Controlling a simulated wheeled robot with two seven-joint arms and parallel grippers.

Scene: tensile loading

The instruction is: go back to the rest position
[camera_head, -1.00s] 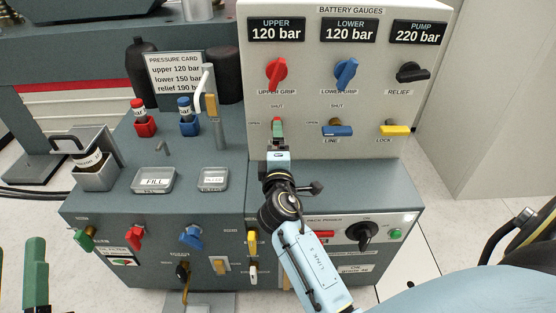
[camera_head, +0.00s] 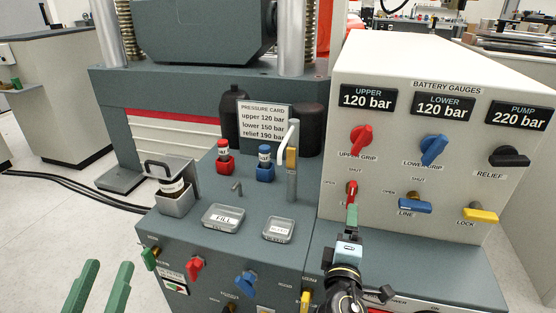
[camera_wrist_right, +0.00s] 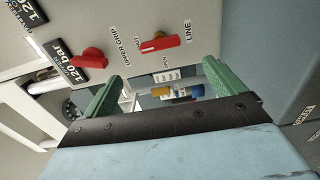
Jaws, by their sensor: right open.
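My left gripper (camera_head: 98,285) shows its two green fingers at the lower left of the head view. They stand apart with nothing between them. My right gripper (camera_head: 351,217) is in front of the gauge panel, just below the red line lever (camera_head: 351,192). In the right wrist view the right gripper (camera_wrist_right: 165,92) has its green fingers wide apart and holds nothing. The red lever (camera_wrist_right: 160,43) and the red upper grip knob (camera_wrist_right: 88,60) appear beyond the fingers there, clear of them.
The gauge panel (camera_head: 400,70) carries a blue knob (camera_head: 433,149), a black relief knob (camera_head: 509,156), a blue lever (camera_head: 414,206) and a yellow lever (camera_head: 480,215). A tall white-handled lever (camera_head: 291,160) stands on the console left of my right arm. Floor (camera_head: 60,230) is open at left.

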